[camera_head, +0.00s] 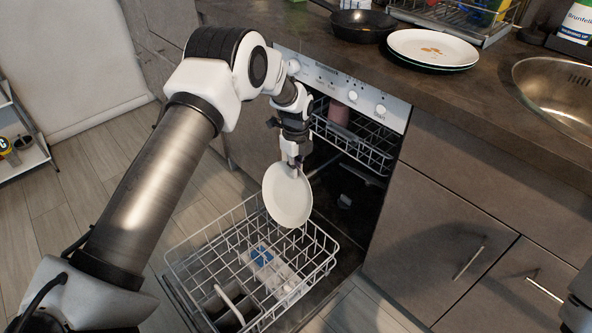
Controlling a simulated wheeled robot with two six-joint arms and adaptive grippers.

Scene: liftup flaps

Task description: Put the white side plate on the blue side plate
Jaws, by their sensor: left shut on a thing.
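The white side plate (288,196) hangs on edge, its broad face turned toward the camera, above the pulled-out dishwasher rack. My left gripper (294,161) is shut on its upper rim. I cannot clearly make out a blue side plate. On the counter, a large white plate (432,47) with brown stains lies on top of a darker plate (430,67), whose colour I cannot tell for sure. My right gripper is out of view.
The lower wire rack (322,262) holds a small blue-and-white item (262,255). The open dishwasher has an upper rack (372,150) inside. A black pan (360,25), a dish rack (470,22) and a sink (560,95) are on the counter (480,100).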

